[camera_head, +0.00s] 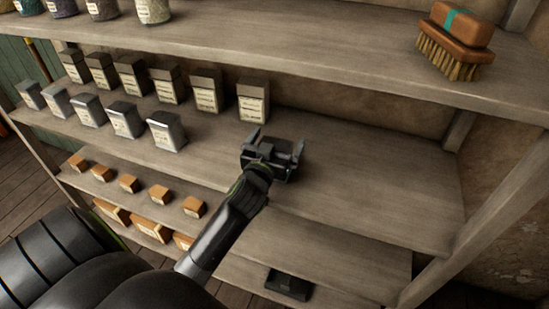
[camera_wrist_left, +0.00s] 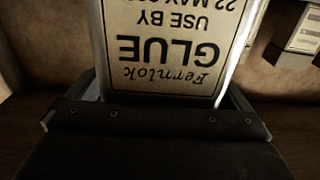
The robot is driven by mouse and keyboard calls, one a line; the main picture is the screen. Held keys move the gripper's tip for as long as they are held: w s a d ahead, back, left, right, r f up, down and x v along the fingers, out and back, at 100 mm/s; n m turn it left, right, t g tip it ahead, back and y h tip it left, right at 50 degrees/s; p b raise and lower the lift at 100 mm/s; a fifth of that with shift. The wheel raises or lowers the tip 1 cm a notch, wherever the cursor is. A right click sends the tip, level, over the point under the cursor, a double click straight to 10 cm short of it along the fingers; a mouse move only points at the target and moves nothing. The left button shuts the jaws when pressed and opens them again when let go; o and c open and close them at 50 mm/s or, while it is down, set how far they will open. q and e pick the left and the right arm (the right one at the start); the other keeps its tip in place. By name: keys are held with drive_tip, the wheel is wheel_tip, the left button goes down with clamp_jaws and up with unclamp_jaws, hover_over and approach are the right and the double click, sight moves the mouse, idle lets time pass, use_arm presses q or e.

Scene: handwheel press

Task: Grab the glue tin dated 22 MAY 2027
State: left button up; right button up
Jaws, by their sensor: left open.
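Several grey tins with pale labels stand on the middle shelf, in a back row and a front row. The rightmost back-row tin (camera_head: 253,100) is nearest my left gripper (camera_head: 279,151), which is open and empty just in front of it and a little to its right. In the left wrist view a glue tin (camera_wrist_left: 175,45) shows upside down and close, its label reading "Fernlok GLUE USE BY 22 MAY 20", with the last digits cut off. It looks like that rightmost tin. Its lower part in the picture is hidden by my gripper (camera_wrist_left: 155,125). My right gripper is not in view.
A neighbouring tin (camera_wrist_left: 297,30) shows at the wrist view's upper right. The middle shelf (camera_head: 380,185) is bare to the right. A brush (camera_head: 455,50) and jars (camera_head: 153,10) stand on the upper shelf. Small orange boxes (camera_head: 160,193) and a dark object (camera_head: 289,284) lie lower.

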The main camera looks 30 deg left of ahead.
use_arm(q)
drive_tip(key=c, duration=1.4)
drive_tip(key=shift+o, duration=0.2)
drive_tip(key=shift+r, duration=0.15)
